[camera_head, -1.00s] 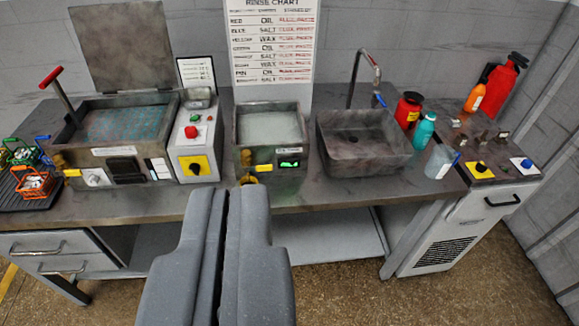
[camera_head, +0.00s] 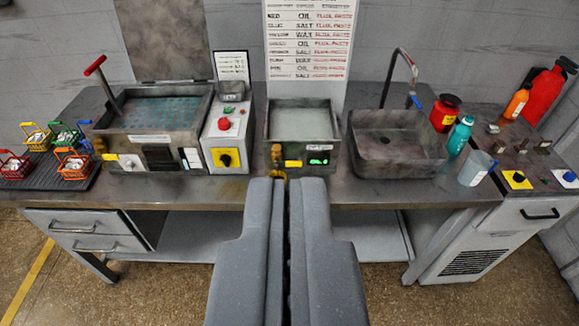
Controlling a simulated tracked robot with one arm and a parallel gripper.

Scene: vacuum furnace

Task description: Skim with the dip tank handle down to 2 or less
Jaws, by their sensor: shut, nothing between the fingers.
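A metal tank with bluish-green liquid (camera_head: 158,113) stands left of centre on the bench, its lid raised behind it. A rod with a red handle grip (camera_head: 95,66) rises, tilted, from its left side. A narrower tank with pale liquid (camera_head: 301,124) and a small green display (camera_head: 319,161) stands near the middle. I cannot read either tank's label or the display's value. My gripper (camera_head: 279,181) is shut and empty, in front of and below the narrower tank. It is apart from the red handle, which is up and left.
Wire baskets (camera_head: 73,163) sit on a dark mat at the left. A control box with a red button (camera_head: 224,124) stands between the tanks. A chart (camera_head: 309,40) hangs behind.

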